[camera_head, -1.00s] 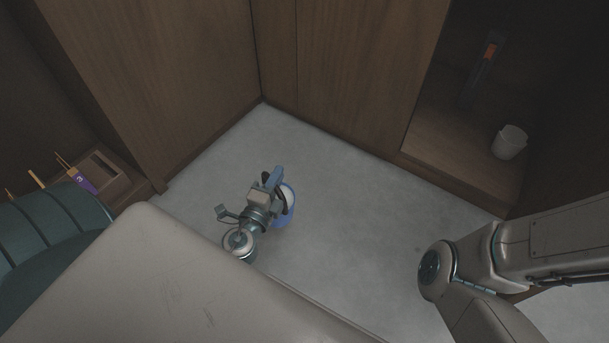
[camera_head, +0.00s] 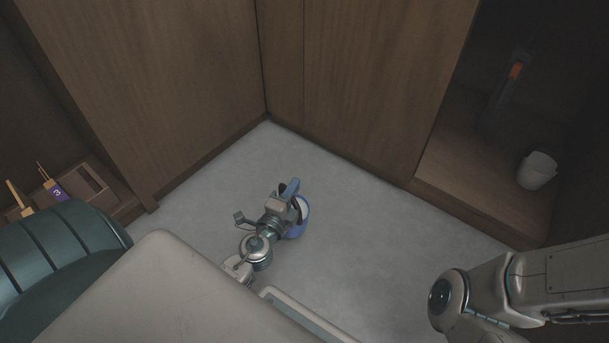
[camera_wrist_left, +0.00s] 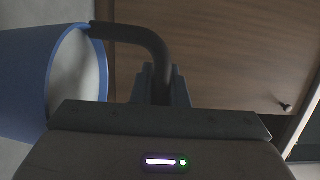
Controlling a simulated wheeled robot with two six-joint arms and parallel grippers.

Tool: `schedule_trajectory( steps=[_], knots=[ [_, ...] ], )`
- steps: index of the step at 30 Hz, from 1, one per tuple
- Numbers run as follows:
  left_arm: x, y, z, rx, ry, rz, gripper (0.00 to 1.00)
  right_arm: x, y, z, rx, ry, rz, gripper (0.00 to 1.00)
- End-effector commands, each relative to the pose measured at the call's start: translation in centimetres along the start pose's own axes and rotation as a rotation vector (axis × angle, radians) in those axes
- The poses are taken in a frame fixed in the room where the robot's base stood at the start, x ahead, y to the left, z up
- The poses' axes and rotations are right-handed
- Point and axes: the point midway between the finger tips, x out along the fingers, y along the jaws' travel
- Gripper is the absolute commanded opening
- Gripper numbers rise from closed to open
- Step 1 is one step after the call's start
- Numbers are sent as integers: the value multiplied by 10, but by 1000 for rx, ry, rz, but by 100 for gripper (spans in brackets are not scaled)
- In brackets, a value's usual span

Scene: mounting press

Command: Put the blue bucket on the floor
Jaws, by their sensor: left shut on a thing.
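The blue bucket (camera_head: 299,230) shows in the head view partly hidden behind my left gripper, with a little of its pale inside visible. My left gripper (camera_head: 289,192) is shut on the bucket. In the left wrist view the bucket (camera_wrist_left: 24,78) is at the left edge, its mouth turned toward the right of the picture. Its dark curved handle (camera_wrist_left: 150,42) runs between the gripper's fingers (camera_wrist_left: 162,88). The bucket is over the grey floor (camera_head: 370,240); I cannot tell whether it touches. My right arm shows at the right, its gripper out of view.
Wooden panels (camera_head: 350,80) border the floor at the back. A white cup-like container (camera_head: 536,171) stands on a wooden shelf at the right, near a dark tool with an orange part (camera_head: 515,72). A wooden tray (camera_head: 93,179) is at the left. Floor right of the bucket is clear.

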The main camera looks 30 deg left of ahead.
Motion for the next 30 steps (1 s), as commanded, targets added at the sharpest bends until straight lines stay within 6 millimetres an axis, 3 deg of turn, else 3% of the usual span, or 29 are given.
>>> schedule_trajectory(
  steps=[6, 13, 20, 30],
  knots=[
    [58, 2, 7, 0, 0, -5, 0, 2, -1, 1, 0, 0, 0, 44],
    [101, 8, 13, 0, 0, -3, 0, 0, 0, 0, 0, 0, 0, 44],
    [110, 14, 14, 0, 0, -2, 0, -4, 1, -2, 0, 0, 1, 44],
    [110, 46, 14, 1, 1, -2, 0, -30, 9, -15, 3, -3, 3, 44]
  ],
)
